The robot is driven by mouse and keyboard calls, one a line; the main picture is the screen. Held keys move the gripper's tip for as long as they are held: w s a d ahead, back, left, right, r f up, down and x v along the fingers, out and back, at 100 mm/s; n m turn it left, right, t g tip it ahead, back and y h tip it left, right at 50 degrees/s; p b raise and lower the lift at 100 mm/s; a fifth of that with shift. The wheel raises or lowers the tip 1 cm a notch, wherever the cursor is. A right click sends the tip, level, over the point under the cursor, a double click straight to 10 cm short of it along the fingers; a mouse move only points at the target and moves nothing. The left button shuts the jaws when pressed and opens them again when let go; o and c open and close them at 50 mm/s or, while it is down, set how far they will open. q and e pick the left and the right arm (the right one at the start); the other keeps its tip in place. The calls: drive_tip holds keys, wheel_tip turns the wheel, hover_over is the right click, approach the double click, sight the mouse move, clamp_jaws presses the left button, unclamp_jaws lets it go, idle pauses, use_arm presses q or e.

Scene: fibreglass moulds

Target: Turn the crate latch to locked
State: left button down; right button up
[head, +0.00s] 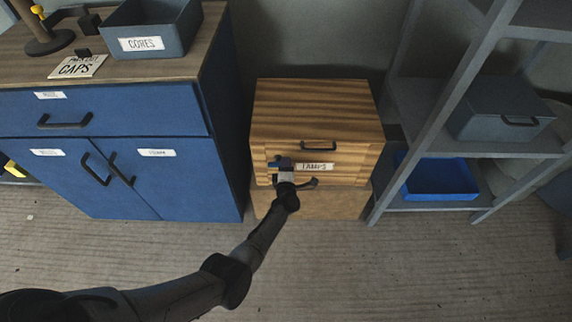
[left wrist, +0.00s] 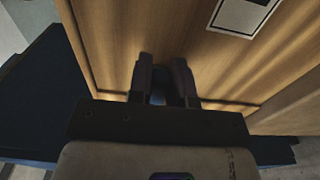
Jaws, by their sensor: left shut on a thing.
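The wooden crate (head: 318,105) stands on the floor in the middle of the head view, with a white label (head: 316,168) on its front. My left arm reaches to the left part of that front. My left gripper (head: 284,168) is shut on a small dark latch there, mostly hidden by the fingers. In the left wrist view the two fingers of the gripper (left wrist: 164,80) point at the wood, with a narrow dark blue part between them. The latch's exact angle cannot be told. My right gripper is out of view.
A blue cabinet (head: 186,182) with dark handles stands close on the left, with a grey bin (head: 160,43) on top. A grey shelf rack on the right holds a blue tray (head: 440,196) and a grey box (head: 500,107). The floor in front is clear.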

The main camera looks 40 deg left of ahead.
use_arm(q)
drive_tip(key=shift+f, duration=0.1)
idle(0.3)
drive_tip(key=c, duration=1)
unclamp_jaws()
drive_tip(key=shift+c, duration=0.2)
drive_tip(key=p+v, duration=0.6)
drive_tip(key=v, duration=0.7)
drive_tip(key=shift+s+d, duration=0.25)
drive_tip(key=shift+s, duration=0.1)
